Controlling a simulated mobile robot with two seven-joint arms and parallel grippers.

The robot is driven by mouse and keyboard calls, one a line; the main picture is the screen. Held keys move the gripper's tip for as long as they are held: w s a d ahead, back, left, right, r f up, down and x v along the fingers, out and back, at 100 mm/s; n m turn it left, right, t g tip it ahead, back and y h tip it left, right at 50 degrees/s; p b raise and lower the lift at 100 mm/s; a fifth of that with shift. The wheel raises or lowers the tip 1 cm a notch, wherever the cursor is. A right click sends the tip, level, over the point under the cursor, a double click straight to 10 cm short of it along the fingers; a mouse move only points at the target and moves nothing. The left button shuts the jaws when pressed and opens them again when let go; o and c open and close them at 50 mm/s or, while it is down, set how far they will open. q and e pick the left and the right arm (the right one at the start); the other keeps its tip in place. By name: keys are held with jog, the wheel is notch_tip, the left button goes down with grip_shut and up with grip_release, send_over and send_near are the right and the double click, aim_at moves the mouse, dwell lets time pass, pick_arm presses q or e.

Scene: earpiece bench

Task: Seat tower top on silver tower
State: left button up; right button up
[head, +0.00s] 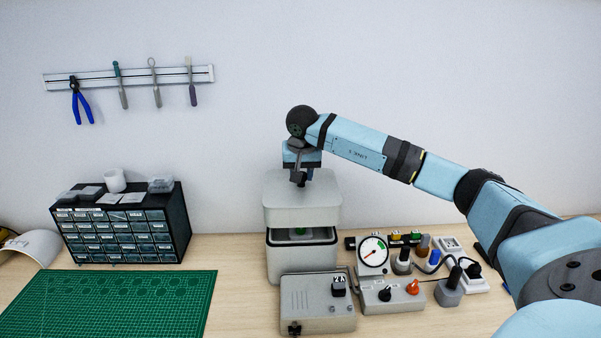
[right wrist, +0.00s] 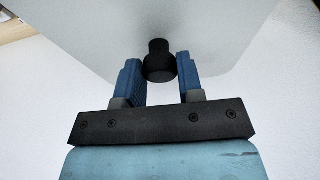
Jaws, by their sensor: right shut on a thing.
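The tower top (head: 302,213) is a pale grey box-shaped cover with a black knob (head: 300,181) on its upper face. It is above the silver tower (head: 302,262), and an open gap shows between them. Inside the gap I see a dark interior and something green (head: 301,232). My right gripper (head: 301,172) is shut on the knob from above. In the right wrist view the black knob (right wrist: 159,64) sits between the two blue fingers, with the pale cover (right wrist: 90,35) beyond it. My left gripper is not in view.
A grey control box (head: 317,303) stands in front of the tower. A dial gauge (head: 373,254), a box with knobs (head: 392,295) and several small parts crowd the right. A drawer cabinet (head: 122,238) and green mat (head: 110,302) are at left. Bare bench lies between mat and tower.

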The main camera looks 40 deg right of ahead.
aim_at(301, 188)
jog(key=shift+r, duration=0.1)
jog(key=shift+f+b, duration=0.4)
jog(key=shift+f, duration=0.45)
jog(key=shift+s+a+b+x, duration=0.1)
jog(key=shift+b+x, duration=0.2)
jog(key=shift+x, duration=0.4)
jog(key=shift+s+a+b+x, duration=0.15)
jog(key=shift+b+x, duration=0.2)
jog(key=shift+x, duration=0.3)
jog(key=shift+s+a+b+x, duration=0.1)
jog(key=shift+b+x, duration=0.2)
jog(key=shift+x, duration=0.4)
jog(key=shift+f, duration=0.45)
jog(key=o, duration=1)
jog(key=b+v, duration=0.1)
jog(key=v, duration=1.3)
jog(key=shift+b, duration=0.4)
jog(key=shift+s+a+f, duration=0.1)
